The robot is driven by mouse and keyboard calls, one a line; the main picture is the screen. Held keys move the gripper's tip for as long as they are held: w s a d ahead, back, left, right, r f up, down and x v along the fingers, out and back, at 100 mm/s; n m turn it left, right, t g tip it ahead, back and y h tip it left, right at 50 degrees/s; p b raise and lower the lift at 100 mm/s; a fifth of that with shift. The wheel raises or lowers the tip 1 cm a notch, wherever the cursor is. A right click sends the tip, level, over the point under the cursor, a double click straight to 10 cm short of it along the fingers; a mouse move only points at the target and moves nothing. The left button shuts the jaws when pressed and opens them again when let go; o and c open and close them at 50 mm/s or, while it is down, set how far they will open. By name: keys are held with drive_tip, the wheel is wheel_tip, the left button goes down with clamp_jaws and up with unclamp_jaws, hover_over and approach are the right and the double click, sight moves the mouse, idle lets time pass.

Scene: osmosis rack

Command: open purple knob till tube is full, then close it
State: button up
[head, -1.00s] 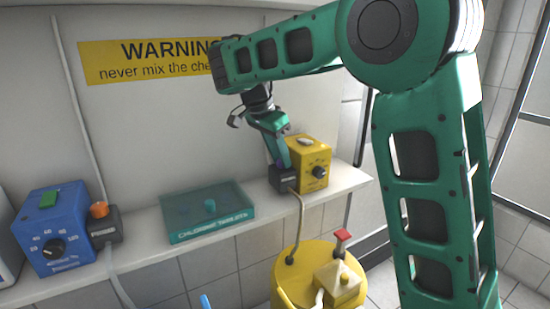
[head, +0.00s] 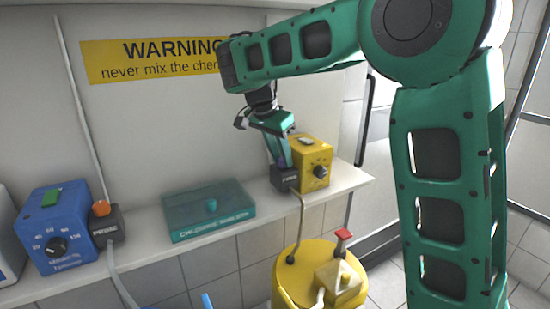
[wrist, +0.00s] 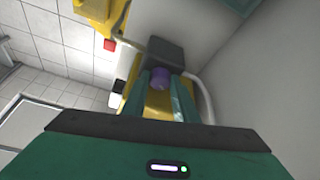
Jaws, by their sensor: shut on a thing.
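The purple knob (wrist: 161,77) sits on a dark block (wrist: 158,53) beside the yellow pump box. In the wrist view my gripper (wrist: 162,82) has one green finger on each side of the knob and is shut on it. In the head view my gripper (head: 283,163) reaches down to the dark block (head: 285,180), and the fingers mostly hide the knob. A pale tube (head: 300,215) runs from the block down to the yellow barrel (head: 283,268). I cannot tell how full it is.
The yellow pump box (head: 314,163) stands right beside my gripper on the white shelf (head: 345,180). A teal chlorine tablets box (head: 235,225), an orange-knobbed prime block (head: 107,228) and a blue pump box (head: 58,232) stand to the left. A red valve handle (head: 344,234) tops the barrel.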

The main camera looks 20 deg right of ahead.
drive_tip(key=shift+s+d+n+t+y, duration=0.15)
drive_tip(key=shift+n+t, duration=0.1)
drive_tip(key=shift+n, duration=0.45)
drive_tip(key=shift+d+n+t+y, duration=0.1)
drive_tip(key=shift+n+t+y, duration=0.1)
drive_tip(key=shift+n, duration=0.5)
drive_tip(key=shift+s+d+n+t+y, duration=0.15)
drive_tip(key=shift+n+t, duration=0.1)
drive_tip(key=shift+n, duration=0.45)
drive_tip(key=shift+w, duration=0.1)
